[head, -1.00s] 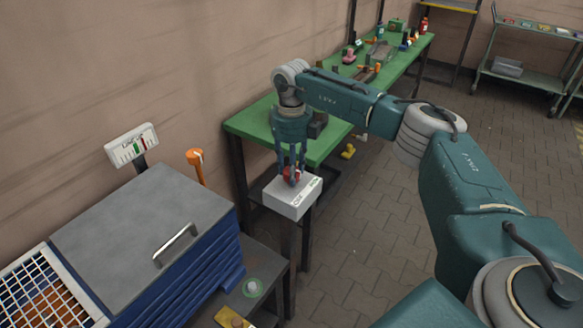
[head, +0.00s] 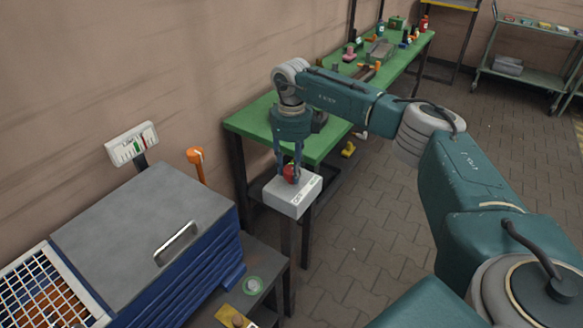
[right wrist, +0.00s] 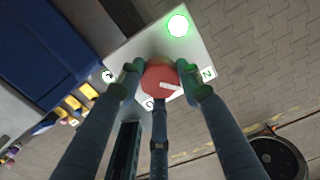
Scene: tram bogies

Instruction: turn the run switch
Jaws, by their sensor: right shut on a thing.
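The run switch is a red round knob (head: 291,172) on top of a white box (head: 290,205) on a post. In the right wrist view the knob (right wrist: 160,77) has a white mark lying nearly sideways, with small lettered labels around it. A green lamp (right wrist: 178,25) glows on the box face. My right gripper (head: 289,168) points down and is shut on the knob, its fingers around the sides. It also shows in the right wrist view (right wrist: 160,88). My left gripper is not in view.
A green workbench (head: 260,122) stands behind the box with several tools on it. A grey-topped blue drawer cabinet (head: 145,220) and an orange-headed post (head: 196,158) are at the left. Paved floor (head: 375,225) is open to the right.

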